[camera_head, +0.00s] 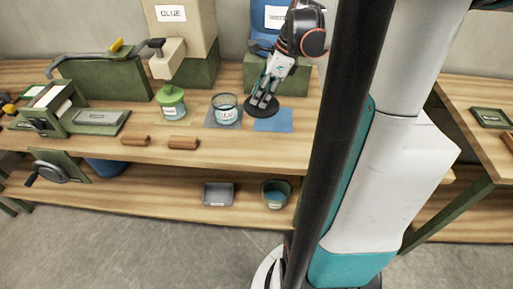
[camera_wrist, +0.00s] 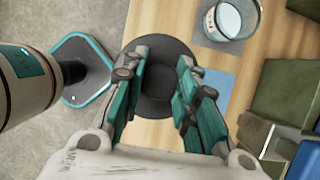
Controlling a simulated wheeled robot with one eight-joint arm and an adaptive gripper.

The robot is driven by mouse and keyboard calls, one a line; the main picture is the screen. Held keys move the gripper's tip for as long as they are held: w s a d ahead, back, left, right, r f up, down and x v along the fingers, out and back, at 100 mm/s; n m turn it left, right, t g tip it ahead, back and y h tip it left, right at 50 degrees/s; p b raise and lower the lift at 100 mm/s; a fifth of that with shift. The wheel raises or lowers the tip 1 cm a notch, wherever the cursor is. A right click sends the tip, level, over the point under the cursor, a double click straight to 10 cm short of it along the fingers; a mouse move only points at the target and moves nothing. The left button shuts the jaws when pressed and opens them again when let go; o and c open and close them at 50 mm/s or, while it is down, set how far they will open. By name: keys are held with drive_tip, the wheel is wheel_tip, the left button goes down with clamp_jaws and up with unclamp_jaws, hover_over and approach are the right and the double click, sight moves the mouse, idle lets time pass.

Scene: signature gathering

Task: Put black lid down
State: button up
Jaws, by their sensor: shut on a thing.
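The black lid (camera_head: 262,107) is a round dark disc in the head view. It is just above or on the bench's blue mat (camera_head: 274,121), covering part of the mat's left side; I cannot tell whether it touches. My gripper (camera_head: 268,92) is over the lid, pointing down, shut on it. In the wrist view the lid (camera_wrist: 160,78) lies between the fingers of my gripper (camera_wrist: 163,92), and the fingers hide parts of its sides. The blue mat (camera_wrist: 213,90) shows to the right of it.
An open glass jar (camera_head: 227,110) stands on a grey mat left of the lid. A green-lidded jar (camera_head: 172,103) is further left. The GLUE dispenser (camera_head: 180,40) and a blue container (camera_head: 270,22) stand behind. Two brown rollers (camera_head: 183,143) lie near the front edge.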

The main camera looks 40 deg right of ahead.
wheel_tip(320, 180, down, 18)
drive_tip(key=b, duration=0.6)
drive_tip(key=shift+f, duration=0.1)
drive_tip(key=shift+w, duration=0.1)
drive_tip(key=o, duration=1.1)
drive_tip(key=shift+f, duration=0.1)
drive_tip(key=p+v, duration=0.4)
drive_tip(key=v, duration=0.8)
drive_tip(key=shift+w, duration=0.1)
